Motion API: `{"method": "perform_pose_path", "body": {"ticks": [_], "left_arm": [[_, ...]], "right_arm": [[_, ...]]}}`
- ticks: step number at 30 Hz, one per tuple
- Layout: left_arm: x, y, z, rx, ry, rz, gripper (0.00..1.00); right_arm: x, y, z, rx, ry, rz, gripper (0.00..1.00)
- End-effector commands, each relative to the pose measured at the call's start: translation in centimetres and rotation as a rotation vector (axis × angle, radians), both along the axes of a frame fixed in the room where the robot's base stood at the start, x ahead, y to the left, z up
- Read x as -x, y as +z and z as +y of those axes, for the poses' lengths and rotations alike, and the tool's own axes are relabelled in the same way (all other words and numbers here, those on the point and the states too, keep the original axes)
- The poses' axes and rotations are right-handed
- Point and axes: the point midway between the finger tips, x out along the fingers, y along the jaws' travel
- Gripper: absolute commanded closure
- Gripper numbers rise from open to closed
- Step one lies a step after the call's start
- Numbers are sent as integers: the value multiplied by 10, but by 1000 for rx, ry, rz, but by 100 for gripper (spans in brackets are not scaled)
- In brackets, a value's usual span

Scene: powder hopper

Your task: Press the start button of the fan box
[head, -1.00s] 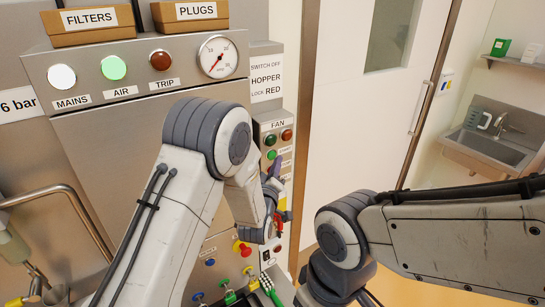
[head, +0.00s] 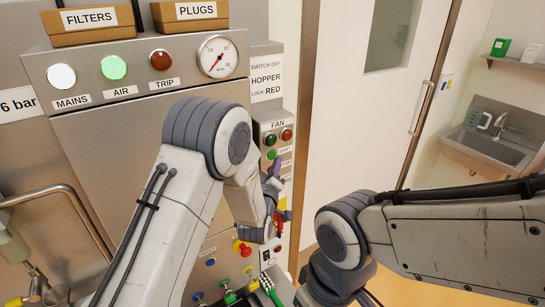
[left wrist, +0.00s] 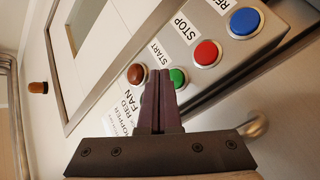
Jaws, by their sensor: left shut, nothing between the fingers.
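In the left wrist view the green start button (left wrist: 179,78) sits beside the START label, with a red stop button (left wrist: 206,53) and a blue button (left wrist: 245,21) further right. My left gripper (left wrist: 158,75) is shut and empty. Its tips overlap the left edge of the green button in that view; I cannot tell whether they touch. My right gripper is out of view.
A red-brown lamp (left wrist: 137,73) lies just left of my fingertips. Below the fan box are a red knob (head: 246,251) and several coloured valves. A white door (head: 350,110) stands to the right, with a sink (head: 490,148) beyond.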

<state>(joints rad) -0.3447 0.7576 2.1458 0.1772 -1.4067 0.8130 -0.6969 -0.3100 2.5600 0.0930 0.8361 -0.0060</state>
Motion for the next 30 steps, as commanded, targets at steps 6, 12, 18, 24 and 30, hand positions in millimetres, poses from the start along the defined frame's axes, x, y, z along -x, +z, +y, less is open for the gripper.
{"method": "perform_pose_path", "body": {"ticks": [6, 12, 18, 24, 30], "left_arm": [[-6, -1, 5, 0, 0, -3, 100], [-6, 0, 5, 0, -1, -1, 100], [-7, 0, 5, 0, 0, -1, 100], [-8, 0, 6, 0, 1, -1, 100], [-10, 0, 8, 0, 2, -1, 100]], "right_arm": [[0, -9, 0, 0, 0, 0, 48], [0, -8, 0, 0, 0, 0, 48], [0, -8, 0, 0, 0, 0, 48], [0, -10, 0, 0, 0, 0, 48], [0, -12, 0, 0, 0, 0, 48]]}}
